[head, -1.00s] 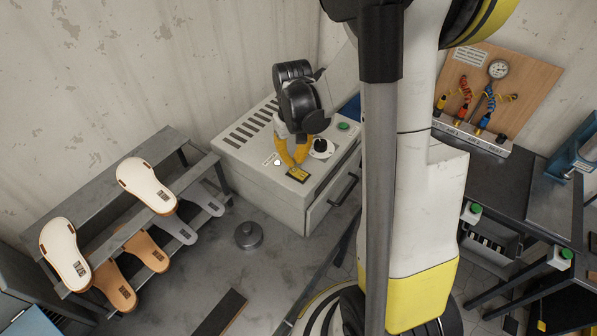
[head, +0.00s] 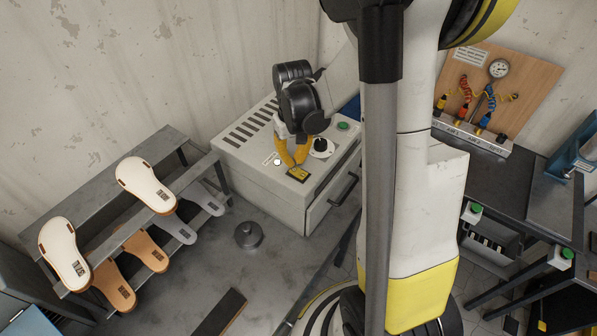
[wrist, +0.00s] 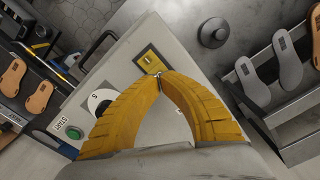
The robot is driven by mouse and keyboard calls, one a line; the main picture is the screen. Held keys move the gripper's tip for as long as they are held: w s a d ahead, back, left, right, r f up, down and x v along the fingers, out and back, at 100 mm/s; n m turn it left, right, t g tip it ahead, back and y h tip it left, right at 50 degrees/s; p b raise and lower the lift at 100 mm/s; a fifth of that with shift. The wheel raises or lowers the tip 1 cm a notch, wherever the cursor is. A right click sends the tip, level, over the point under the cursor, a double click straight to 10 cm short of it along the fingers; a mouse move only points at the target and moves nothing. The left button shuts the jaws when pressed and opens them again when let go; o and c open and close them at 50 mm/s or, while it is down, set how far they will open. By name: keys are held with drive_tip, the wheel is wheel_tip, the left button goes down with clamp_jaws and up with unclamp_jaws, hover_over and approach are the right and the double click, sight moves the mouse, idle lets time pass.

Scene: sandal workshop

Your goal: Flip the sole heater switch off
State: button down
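The sole heater appears to be the pale cabinet (head: 240,152) with a slotted top. It also shows in the wrist view (wrist: 128,72). A yellow-and-black switch plate (head: 297,174) sits near its front edge and also shows in the wrist view (wrist: 149,60). My gripper (head: 294,165) points down at this plate with its yellow fingers brought together. In the wrist view the fingertips (wrist: 159,75) meet at the plate's near edge. The switch lever is mostly hidden by the fingertips, and I cannot tell its position or whether they touch it.
A black knob on a white dial (head: 321,148) and a green START button (head: 343,126) share the cabinet top. A small round fitting (head: 277,161) lies left of my fingers. A rack (head: 190,146) with several soles stands left.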

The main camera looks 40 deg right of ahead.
sight(294, 169)
drive_tip(key=shift+f+b, duration=1.45)
drive_tip(key=shift+f, duration=0.2)
idle(0.4)
drive_tip(key=shift+r, duration=0.15)
drive_tip(key=shift+r+p, duration=2.3)
drive_tip(key=shift+r, duration=1.15)
drive_tip(key=shift+a+f, duration=0.1)
drive_tip(key=shift+f, duration=0.05)
drive_tip(key=shift+s+a+f+b, duration=0.1)
drive_tip(key=shift+a+f+b, duration=0.15)
drive_tip(key=shift+b, duration=0.8)
drive_tip(key=s+a+f+n+t+b, duration=0.2)
drive_tip(key=s+a+f+t+b, duration=0.5)
drive_tip(key=b, duration=1.7)
drive_tip(key=s+a+f, duration=0.3)
drive_tip(key=a+f, duration=0.2)
drive_tip(key=shift+s+a+b, duration=0.35)
drive_tip(key=shift+a+b, duration=0.05)
